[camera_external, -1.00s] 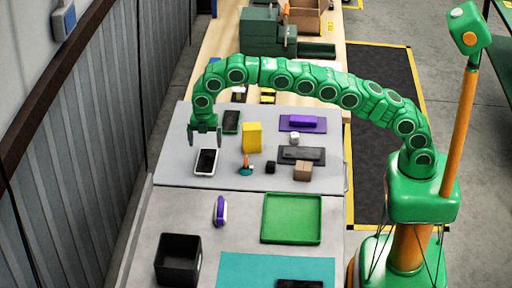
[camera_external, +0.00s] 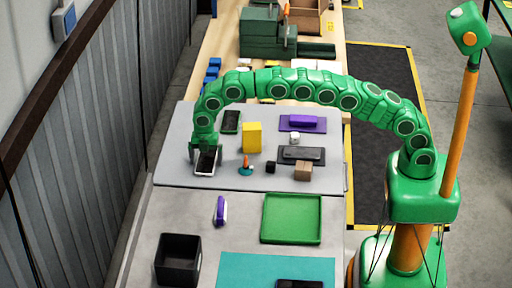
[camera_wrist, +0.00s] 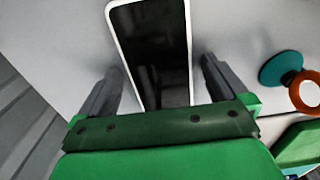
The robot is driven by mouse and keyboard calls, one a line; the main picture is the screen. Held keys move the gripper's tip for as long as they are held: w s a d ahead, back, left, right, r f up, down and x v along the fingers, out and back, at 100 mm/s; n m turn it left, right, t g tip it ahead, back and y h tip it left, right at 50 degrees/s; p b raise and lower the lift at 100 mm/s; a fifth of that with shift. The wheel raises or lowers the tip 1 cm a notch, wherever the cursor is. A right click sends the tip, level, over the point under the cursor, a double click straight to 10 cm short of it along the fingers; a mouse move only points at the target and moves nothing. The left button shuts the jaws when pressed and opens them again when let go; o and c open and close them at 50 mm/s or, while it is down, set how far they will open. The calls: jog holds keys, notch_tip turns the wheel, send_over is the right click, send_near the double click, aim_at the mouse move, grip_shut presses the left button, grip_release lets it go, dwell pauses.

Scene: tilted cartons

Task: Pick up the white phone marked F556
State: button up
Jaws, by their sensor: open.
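The white phone (camera_external: 205,164), white-edged with a dark screen, lies flat on the grey table. In the wrist view the phone (camera_wrist: 152,50) reaches up from between the fingers past the top edge of the picture. No F556 marking is readable. My gripper (camera_external: 205,163) is low over the phone in the external view. In the wrist view my gripper (camera_wrist: 158,80) is open, with one dark finger on each side of the phone and a gap on both sides. My gripper hides the phone's lower end there.
A dark phone with a green edge (camera_external: 231,122) lies behind. A yellow box (camera_external: 252,137) stands to the right. A teal-based object with an orange part (camera_external: 246,168) is nearby, also in the wrist view (camera_wrist: 281,69). A black cube (camera_external: 270,167) and brown box (camera_external: 303,171) sit farther right.

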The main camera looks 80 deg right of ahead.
jog(key=c, duration=1.1)
jog(key=shift+r, duration=0.15)
jog(key=shift+c, duration=0.2)
